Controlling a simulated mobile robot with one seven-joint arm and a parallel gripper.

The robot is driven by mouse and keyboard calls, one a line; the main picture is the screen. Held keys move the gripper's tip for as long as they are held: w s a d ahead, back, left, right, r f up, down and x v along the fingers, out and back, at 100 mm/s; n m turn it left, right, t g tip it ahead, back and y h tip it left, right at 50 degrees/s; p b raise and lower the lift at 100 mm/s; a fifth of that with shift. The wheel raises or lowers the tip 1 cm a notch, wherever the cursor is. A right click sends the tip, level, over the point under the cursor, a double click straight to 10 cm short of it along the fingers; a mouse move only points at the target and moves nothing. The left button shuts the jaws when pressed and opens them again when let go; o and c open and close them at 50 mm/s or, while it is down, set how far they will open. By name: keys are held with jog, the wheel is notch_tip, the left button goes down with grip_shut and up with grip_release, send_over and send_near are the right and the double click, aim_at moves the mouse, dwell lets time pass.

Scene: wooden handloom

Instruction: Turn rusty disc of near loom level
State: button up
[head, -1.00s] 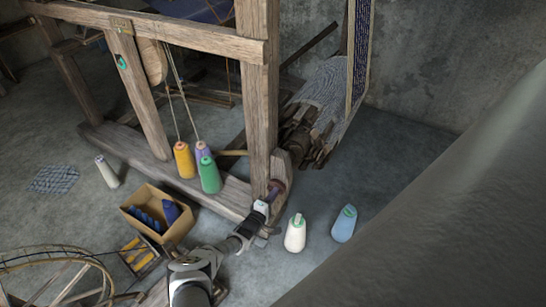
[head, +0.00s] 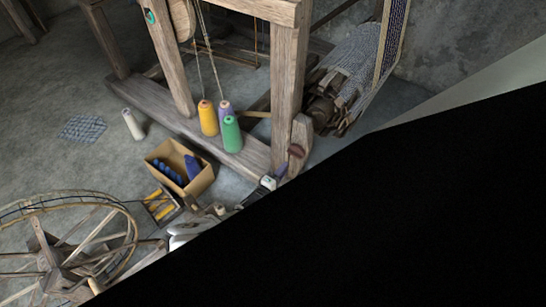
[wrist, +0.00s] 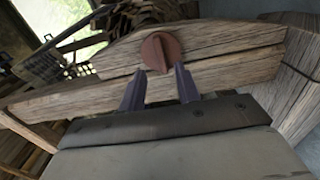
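The rusty disc (wrist: 161,52) is a round reddish-brown knob with a raised upright ridge, set on the end of a wooden beam of the near loom (wrist: 215,58). In the head view the disc (head: 296,151) is small, at the foot of the loom's front post. My gripper (wrist: 160,80) has its two dark fingers spread apart, just below the disc and on either side of its ridge in the picture. Nothing is between the fingers. I cannot tell whether a finger touches the disc. In the head view my gripper (head: 270,181) is partly cut off by a black area.
Yellow (head: 208,118), purple and green (head: 232,135) cones stand on the loom's base beam. A cardboard box (head: 157,159) and a spinning wheel (head: 68,240) are at the left. Black covers the lower right of the head view.

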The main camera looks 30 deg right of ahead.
jog(key=p+v, duration=0.1)
jog(key=v, duration=0.6)
jog(key=shift+r, duration=0.1)
